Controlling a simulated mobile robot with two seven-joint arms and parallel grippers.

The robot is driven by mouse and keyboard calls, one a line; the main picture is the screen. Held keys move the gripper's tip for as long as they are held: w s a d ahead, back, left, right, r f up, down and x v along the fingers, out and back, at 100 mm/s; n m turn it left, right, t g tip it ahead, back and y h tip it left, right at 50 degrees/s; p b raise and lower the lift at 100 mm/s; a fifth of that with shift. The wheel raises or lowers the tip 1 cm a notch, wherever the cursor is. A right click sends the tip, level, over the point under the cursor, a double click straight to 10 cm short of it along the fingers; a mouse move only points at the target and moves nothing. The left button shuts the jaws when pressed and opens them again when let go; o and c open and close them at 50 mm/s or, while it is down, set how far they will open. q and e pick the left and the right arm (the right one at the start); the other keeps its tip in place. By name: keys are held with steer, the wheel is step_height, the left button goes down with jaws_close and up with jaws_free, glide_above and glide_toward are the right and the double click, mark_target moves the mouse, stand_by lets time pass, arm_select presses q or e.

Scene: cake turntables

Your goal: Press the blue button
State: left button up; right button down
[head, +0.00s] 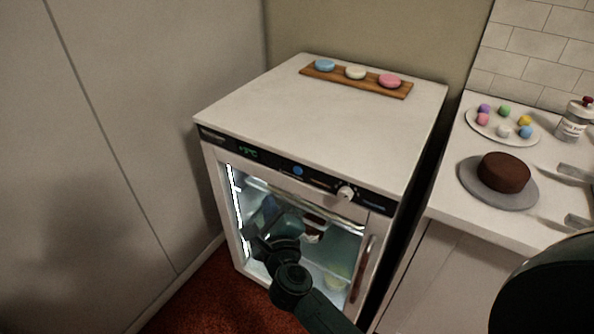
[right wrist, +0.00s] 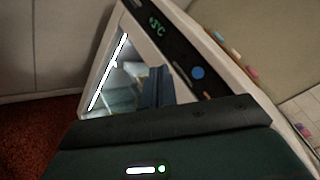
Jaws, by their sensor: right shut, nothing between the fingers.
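The blue button (head: 297,171) is a small round disc on the black control panel of a small glass-door fridge (head: 318,120). It also shows in the right wrist view (right wrist: 197,72), to the right of the fingers and apart from them. My right gripper (head: 254,240) is in front of the fridge's glass door, lower and further left than the button in the head view. Its dark fingers (right wrist: 156,86) are shut and empty. My left gripper is not in view.
A white knob (head: 346,193) sits right of the button, and a door handle (head: 361,268) below it. A wooden board (head: 342,83) with blue, white and pink discs lies on the fridge. A counter at right holds a chocolate cake (head: 503,172) and a plate (head: 482,125) of coloured balls.

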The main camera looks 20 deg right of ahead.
mark_target(298, 171)
steer(key=w+d, duration=0.1)
steer(key=d, duration=0.1)
steer(key=w+d, duration=0.4)
steer(key=d, duration=0.1)
steer(key=shift+w+p, duration=0.2)
steer(key=shift+p, duration=0.1)
stand_by(1.6)
stand_by(0.4)
steer(key=shift+w+d, duration=0.25)
steer(key=shift+d, duration=0.05)
